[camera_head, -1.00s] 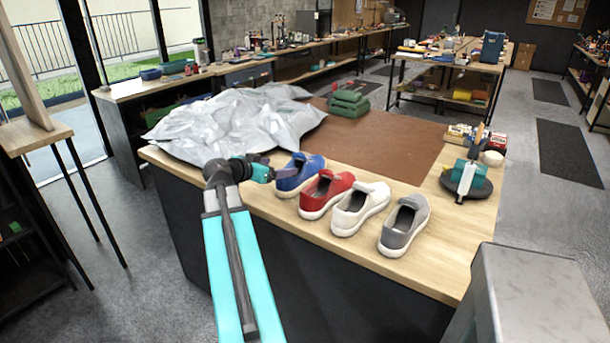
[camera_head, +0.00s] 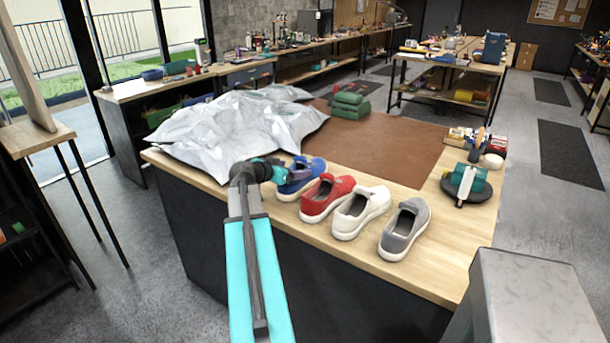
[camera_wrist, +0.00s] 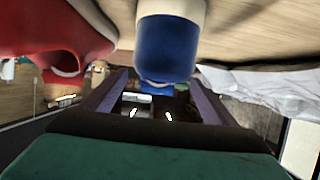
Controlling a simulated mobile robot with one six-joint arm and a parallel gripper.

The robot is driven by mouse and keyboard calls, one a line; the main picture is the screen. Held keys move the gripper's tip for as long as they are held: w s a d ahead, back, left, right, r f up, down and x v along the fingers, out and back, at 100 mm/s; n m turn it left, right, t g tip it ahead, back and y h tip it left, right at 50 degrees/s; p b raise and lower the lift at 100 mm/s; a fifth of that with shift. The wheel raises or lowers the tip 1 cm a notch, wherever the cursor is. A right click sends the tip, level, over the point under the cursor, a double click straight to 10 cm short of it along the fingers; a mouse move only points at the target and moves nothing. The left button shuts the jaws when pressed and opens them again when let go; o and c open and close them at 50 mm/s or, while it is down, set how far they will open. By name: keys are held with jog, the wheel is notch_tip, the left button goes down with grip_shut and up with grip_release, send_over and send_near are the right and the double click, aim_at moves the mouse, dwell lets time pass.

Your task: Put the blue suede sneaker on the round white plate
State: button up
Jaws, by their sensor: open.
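The blue suede sneaker (camera_head: 291,187) with a white sole is on the wooden bench top, leftmost in a row of shoes. My gripper (camera_head: 296,173) is at this sneaker and covers part of it in the head view. In the wrist view, the blue sneaker (camera_wrist: 168,48) shows ahead of my open gripper (camera_wrist: 163,85), between the lines of its two fingers. I cannot tell whether the fingers touch it. I do not see a round white plate in either view.
The red sneaker (camera_head: 321,198) stands close to the right of the blue one, then a white (camera_head: 358,211) and a grey sneaker (camera_head: 403,232). A crumpled grey sheet (camera_head: 235,128) lies left and behind. The brown mat (camera_head: 395,145) has free room.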

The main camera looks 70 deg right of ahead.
aim_at(301, 167)
jog(key=shift+s+d+f, duration=0.1)
jog(key=shift+d+f, duration=0.05)
jog(key=shift+d, duration=0.1)
jog(key=shift+d, duration=0.1)
jog(key=shift+p+x, duration=1.1)
jog(key=shift+x, duration=0.8)
jog(key=shift+s+d+f, duration=0.15)
jog(key=shift+s+d, duration=0.1)
jog(key=shift+d, duration=0.3)
jog(key=c, duration=1.5)
jog(key=shift+r+b, duration=1.05)
jog(key=shift+r, duration=4)
